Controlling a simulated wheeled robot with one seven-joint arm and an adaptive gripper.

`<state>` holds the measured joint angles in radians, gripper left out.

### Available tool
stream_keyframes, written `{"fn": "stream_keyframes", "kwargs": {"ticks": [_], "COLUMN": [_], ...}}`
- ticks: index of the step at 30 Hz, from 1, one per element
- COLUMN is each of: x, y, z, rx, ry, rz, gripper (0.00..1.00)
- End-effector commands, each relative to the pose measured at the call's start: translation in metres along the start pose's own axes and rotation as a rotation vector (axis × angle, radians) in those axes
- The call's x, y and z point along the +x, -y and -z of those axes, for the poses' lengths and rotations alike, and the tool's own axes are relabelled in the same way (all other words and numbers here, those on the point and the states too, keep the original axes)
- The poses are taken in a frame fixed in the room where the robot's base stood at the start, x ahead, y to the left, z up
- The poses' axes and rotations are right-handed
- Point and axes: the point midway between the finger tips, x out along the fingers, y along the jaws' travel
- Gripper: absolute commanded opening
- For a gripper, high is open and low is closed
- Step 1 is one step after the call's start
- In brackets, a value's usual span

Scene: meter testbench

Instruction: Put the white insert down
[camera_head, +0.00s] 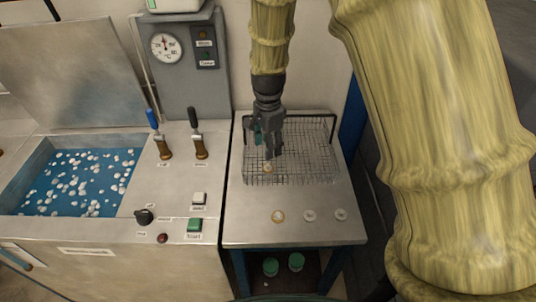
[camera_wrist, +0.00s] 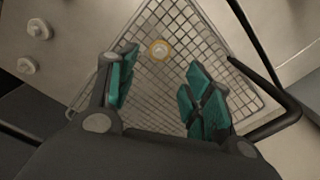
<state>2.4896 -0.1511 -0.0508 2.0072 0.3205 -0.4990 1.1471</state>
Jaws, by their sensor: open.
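A small round piece with a white middle and a yellowish rim (camera_wrist: 159,49) lies on the wire mesh of the basket in the wrist view. In the head view it shows as a small pale spot (camera_head: 267,168) just below my fingertips. My gripper (camera_head: 268,154) points down over the wire basket (camera_head: 310,165). In the wrist view my gripper (camera_wrist: 162,62) has its green-padded fingers spread, with nothing between them. The piece lies beyond the fingertips, apart from both. Two white round pieces (camera_head: 309,215) (camera_head: 341,214) lie on the bench in front of the basket.
A yellowish ring-shaped piece (camera_head: 278,216) lies on the bench (camera_head: 250,232) left of the white ones. A dark handle (camera_wrist: 262,70) rises at the basket's edge. At left stand a water tank (camera_head: 85,178), two levers and a gauge post (camera_head: 185,70). The bench front is mostly clear.

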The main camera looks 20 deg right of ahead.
Motion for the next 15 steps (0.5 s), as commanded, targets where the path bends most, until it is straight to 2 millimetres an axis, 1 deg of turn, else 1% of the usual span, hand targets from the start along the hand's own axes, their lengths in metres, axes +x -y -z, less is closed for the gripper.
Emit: {"fn": "stream_keyframes", "kwargs": {"ticks": [3, 7, 10, 15], "x": [-0.013, -0.023, -0.029, -0.031], "y": [0.001, 0.000, 0.000, 0.000], "z": [0.000, 0.000, 0.000, 0.000], "rx": [0.000, 0.000, 0.000, 0.000], "ry": [-0.001, 0.000, 0.000, 0.001], "rz": [0.002, 0.001, 0.000, -0.001], "gripper": [0.50, 0.50, 0.50, 0.50]}}
